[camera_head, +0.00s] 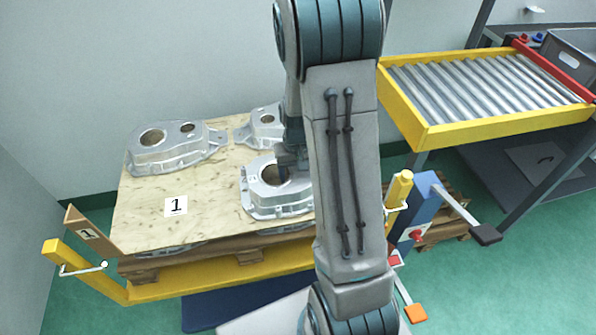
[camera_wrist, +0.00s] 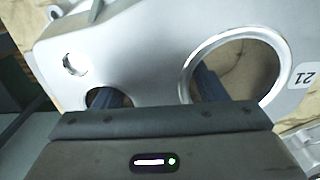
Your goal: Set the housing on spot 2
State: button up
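A silver cast housing (camera_head: 262,202) is at the front right of the wooden layer board, partly hidden by my arm. My gripper (camera_head: 287,168) is down at this housing. In the wrist view the housing (camera_wrist: 155,50) fills most of the picture, with a large round hole, a smaller hole and a number label at the right. One finger of my gripper (camera_wrist: 157,92) shows in each hole, with the metal between them. I cannot tell whether the fingers press on it, or whether the housing is lifted. A "1" label (camera_head: 176,206) marks a bare spot at front left. No spot 2 marking shows.
Another housing (camera_head: 165,150) lies at the back left, and one (camera_head: 262,128) at the back middle is partly behind my arm. The layer board (camera_head: 140,225) rests on a pallet with a yellow frame (camera_head: 215,287). A roller conveyor (camera_head: 480,92) stands at the right.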

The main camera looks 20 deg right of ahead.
notch_tip(320, 180, up, 11)
jog(key=shift+r+p, duration=0.1)
jog(key=shift+p, duration=0.55)
jog(key=s+a+r+n+t, duration=0.1)
jog(key=s+a+r, duration=0.3)
jog(key=s, duration=0.4)
jog(key=s+a+r+n+t, duration=0.1)
jog(key=s+a+r, duration=0.4)
jog(key=s, duration=0.2)
jog(key=shift+s+a, duration=0.15)
jog(key=shift+s, duration=0.2)
